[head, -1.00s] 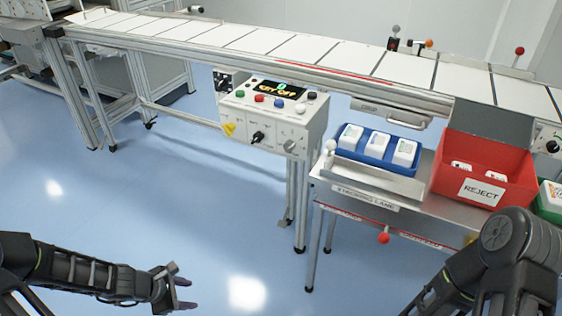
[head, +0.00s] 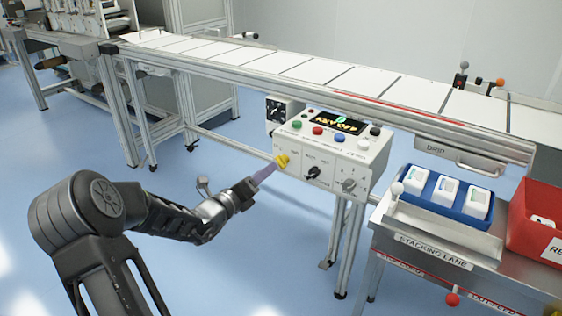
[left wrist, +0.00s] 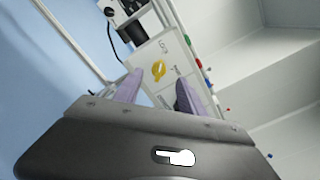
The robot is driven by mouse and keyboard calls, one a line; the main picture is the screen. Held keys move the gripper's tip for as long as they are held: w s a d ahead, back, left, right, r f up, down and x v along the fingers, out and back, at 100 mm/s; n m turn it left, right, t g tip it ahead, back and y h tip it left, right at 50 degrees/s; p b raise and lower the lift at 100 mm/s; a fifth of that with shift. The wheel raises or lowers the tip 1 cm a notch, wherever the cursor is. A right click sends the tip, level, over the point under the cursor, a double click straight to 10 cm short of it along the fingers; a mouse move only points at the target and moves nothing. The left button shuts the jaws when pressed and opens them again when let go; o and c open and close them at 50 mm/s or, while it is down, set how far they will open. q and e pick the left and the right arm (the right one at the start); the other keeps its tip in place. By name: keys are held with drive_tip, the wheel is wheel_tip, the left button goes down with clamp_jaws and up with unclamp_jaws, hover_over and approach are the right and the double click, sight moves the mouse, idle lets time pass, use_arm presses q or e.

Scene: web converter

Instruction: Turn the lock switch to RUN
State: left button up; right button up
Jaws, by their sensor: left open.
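The grey control box (head: 335,160) hangs under the conveyor on legs. Its display (head: 340,122) appears to read "KEY OFF". The yellow switch (head: 282,161) sits at the left end of its front face; it also shows in the left wrist view (left wrist: 158,70), just beyond and between my fingertips. Labels beside it are too small to read. My left gripper (head: 264,174) is open, with purple fingertips, just left of and in front of the yellow switch. In the left wrist view, its fingers (left wrist: 160,92) are apart with nothing between them. My right gripper is out of view.
A black knob (head: 313,172) and a grey knob (head: 348,185) are right of the yellow switch. Coloured buttons (head: 318,131) line the top. A blue tray (head: 446,210) and red bin (head: 535,238) stand at right. Floor is open at left.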

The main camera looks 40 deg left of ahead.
sight(277, 162)
use_arm(q)
drive_tip(key=shift+w, duration=0.15)
drive_tip(key=w+b, duration=0.2)
drive_tip(key=w, duration=0.5)
drive_tip(key=shift+w+a, duration=0.1)
drive_tip(key=shift+w, duration=0.15)
clamp_jaws()
